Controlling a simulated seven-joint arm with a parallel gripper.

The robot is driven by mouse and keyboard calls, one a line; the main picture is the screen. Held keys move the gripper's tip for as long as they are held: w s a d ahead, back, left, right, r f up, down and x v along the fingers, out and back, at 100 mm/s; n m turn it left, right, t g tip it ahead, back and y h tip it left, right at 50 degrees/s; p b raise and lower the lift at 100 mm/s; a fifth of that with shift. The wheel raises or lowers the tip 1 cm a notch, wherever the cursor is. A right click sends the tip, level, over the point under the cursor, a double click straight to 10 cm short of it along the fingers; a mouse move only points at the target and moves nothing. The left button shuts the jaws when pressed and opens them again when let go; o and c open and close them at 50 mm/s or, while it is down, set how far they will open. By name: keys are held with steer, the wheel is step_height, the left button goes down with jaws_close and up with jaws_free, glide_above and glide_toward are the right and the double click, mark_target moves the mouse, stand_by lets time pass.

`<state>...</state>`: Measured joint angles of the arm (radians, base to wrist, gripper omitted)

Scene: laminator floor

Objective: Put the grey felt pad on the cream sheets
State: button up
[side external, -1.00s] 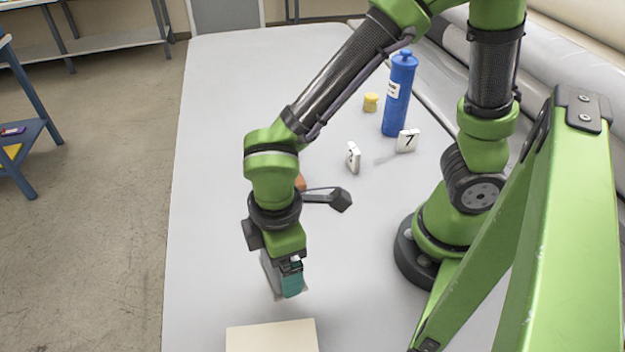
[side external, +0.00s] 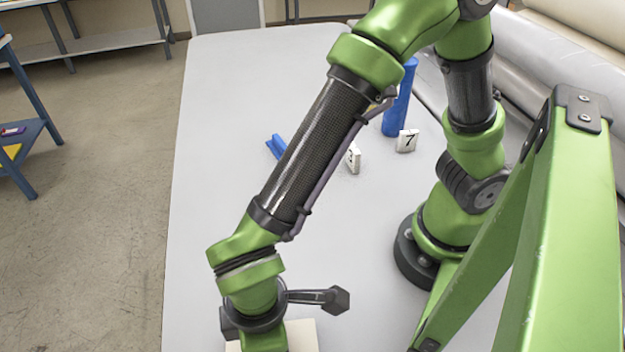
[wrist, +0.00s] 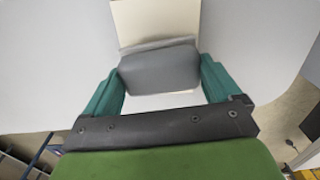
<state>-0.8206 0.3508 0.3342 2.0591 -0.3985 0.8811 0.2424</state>
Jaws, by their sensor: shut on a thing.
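The grey felt pad (wrist: 160,70) is between the two teal fingers of my gripper (wrist: 160,80) in the wrist view. My gripper is shut on it, one finger at each side. The cream sheets (wrist: 155,22) lie on the table just beyond the pad in the wrist view. In the side external view only parts of the cream sheets (side external: 303,337) show beside my wrist. The gripper and the pad are hidden or out of frame there. I cannot tell how high the pad is above the sheets.
The grey table (side external: 230,100) is mostly clear. Large rolls (side external: 550,75) line the right edge.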

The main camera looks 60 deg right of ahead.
steer(key=shift+f, duration=0.65)
steer(key=shift+f, duration=0.15)
steer(key=o, duration=0.8)
